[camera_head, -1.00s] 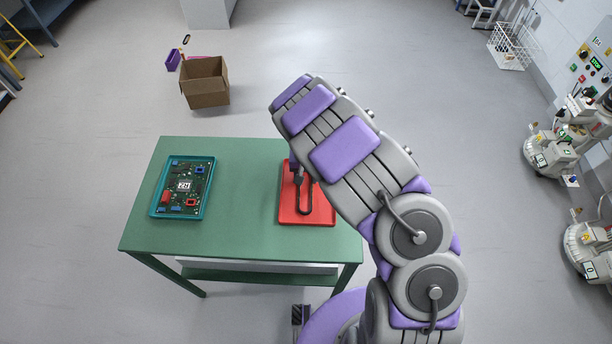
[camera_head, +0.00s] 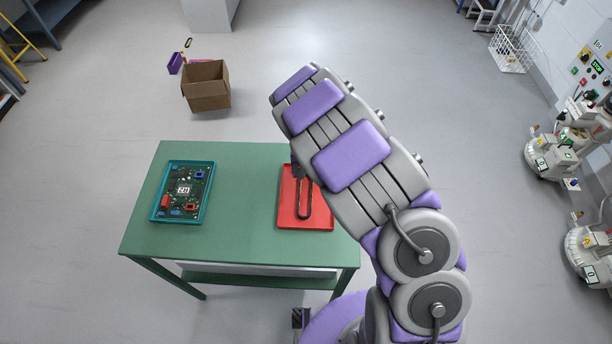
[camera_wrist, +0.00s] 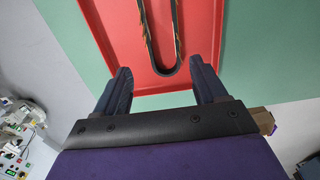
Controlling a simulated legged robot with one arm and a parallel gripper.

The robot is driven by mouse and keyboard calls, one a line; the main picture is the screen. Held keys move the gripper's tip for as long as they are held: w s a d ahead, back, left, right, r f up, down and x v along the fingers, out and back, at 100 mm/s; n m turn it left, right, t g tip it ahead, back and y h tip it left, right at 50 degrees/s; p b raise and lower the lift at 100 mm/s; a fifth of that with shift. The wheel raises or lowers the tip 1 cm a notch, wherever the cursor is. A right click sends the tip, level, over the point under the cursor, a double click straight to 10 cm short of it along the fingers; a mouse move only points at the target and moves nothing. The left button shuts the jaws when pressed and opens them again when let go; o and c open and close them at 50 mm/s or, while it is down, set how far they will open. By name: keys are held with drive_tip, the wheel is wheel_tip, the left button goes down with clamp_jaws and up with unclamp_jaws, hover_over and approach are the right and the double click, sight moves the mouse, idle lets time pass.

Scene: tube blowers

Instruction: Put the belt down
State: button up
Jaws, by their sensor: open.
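The belt (camera_head: 303,211) is a narrow dark loop lying in the red tray (camera_head: 322,217) on the green table. In the wrist view the belt (camera_wrist: 163,73) shows its rounded end in the red tray (camera_wrist: 208,40), with its other end cut off by the picture's top edge. My gripper (camera_wrist: 162,82) is open, its two dark fingers apart on either side of the belt's rounded end and not touching it. In the head view my arm hides most of the gripper and the right part of the tray.
A teal tray (camera_head: 206,203) with a circuit board (camera_head: 184,189) sits on the left of the green table (camera_head: 245,215). The table's middle is clear. A cardboard box (camera_head: 207,93) stands on the floor beyond. Machines (camera_head: 562,150) stand at the right wall.

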drive_tip(key=s+d+r+m, duration=0.1)
drive_tip(key=s+d+r, duration=0.5)
drive_tip(key=r, duration=0.5)
drive_tip(key=s+d+r, duration=0.5)
drive_tip(key=s+r, duration=0.1)
drive_tip(key=r, duration=0.4)
drive_tip(key=s+d+r+g, duration=0.1)
drive_tip(key=s+r, duration=0.1)
drive_tip(key=s, duration=1)
drive_tip(key=s+d+r+n, duration=0.1)
drive_tip(key=s+r, duration=0.2)
drive_tip(key=s, duration=0.9)
drive_tip(key=shift+d+r+g+p, duration=0.2)
drive_tip(key=shift+d+g+p, duration=0.2)
drive_tip(key=shift+c, duration=0.2)
